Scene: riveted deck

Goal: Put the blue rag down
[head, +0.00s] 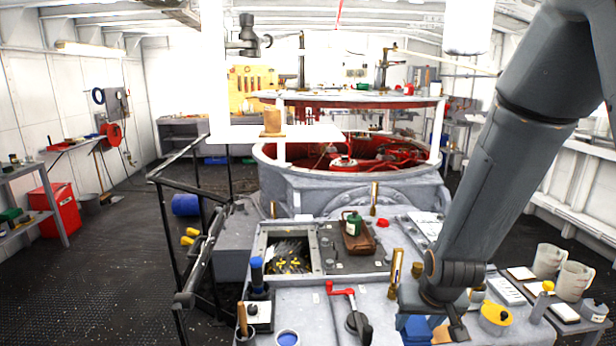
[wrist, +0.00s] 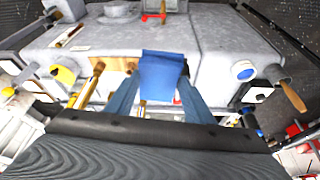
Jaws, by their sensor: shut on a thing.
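The blue rag (wrist: 162,75) hangs between the fingers of my gripper (wrist: 158,88) in the wrist view, with the pale grey bench top (wrist: 105,36) behind it. My gripper is shut on it. In the head view the rag (head: 416,329) shows as a blue patch low in the picture, just below and left of my gripper (head: 440,300), partly hidden by it. I cannot tell whether the rag's lower edge touches anything.
Brass fittings (head: 396,268) stand close by. A yellow item (head: 496,316) and beige mugs (head: 574,280) are to the right. A brown tray (head: 358,238) holds a green can. A blue-filled cup (head: 288,338) stands at the front left.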

